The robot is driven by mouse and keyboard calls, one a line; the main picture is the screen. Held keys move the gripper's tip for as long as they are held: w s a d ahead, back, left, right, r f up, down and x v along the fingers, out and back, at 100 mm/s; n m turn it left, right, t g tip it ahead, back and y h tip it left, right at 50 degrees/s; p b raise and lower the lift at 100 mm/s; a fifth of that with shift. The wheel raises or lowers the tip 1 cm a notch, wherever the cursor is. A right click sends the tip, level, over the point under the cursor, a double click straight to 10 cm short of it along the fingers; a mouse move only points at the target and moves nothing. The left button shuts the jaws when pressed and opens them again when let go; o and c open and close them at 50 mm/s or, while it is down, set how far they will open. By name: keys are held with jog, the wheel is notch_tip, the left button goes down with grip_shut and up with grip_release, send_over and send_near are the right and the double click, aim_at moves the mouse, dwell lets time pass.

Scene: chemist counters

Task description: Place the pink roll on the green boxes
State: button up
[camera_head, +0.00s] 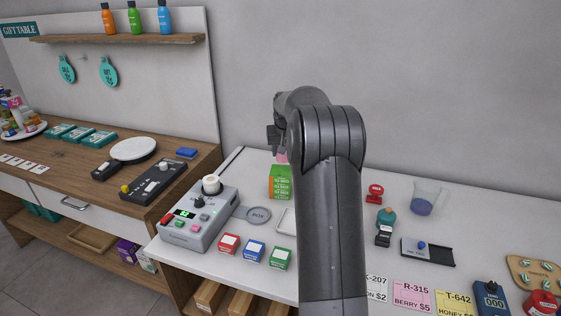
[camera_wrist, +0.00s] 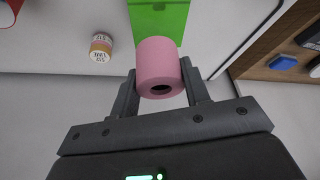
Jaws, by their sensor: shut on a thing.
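The pink roll (camera_wrist: 158,62) is held between the two fingers of my gripper (camera_wrist: 160,90) in the wrist view. The green boxes (camera_wrist: 158,20) show just beyond the roll in that view. In the head view the green boxes (camera_head: 280,183) stand stacked on the white counter, left of my arm. A small pink part of the roll (camera_head: 282,157) shows right above them, mostly hidden by my gripper and arm. I cannot tell whether the roll touches the boxes.
A grey device (camera_head: 200,220) stands left of the green boxes. Red, blue and green small boxes (camera_head: 255,250) sit at the front edge. A blue-filled beaker (camera_head: 425,197) and a red item (camera_head: 375,192) stand to the right. My arm hides the counter's middle.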

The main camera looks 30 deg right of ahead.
aim_at(280, 161)
jog(key=shift+w+a+f, duration=0.3)
jog(key=shift+w+f, duration=0.05)
jog(key=shift+f, duration=1.9)
jog(key=shift+f, duration=0.2)
jog(key=o, duration=1)
jog(key=shift+c, duration=0.2)
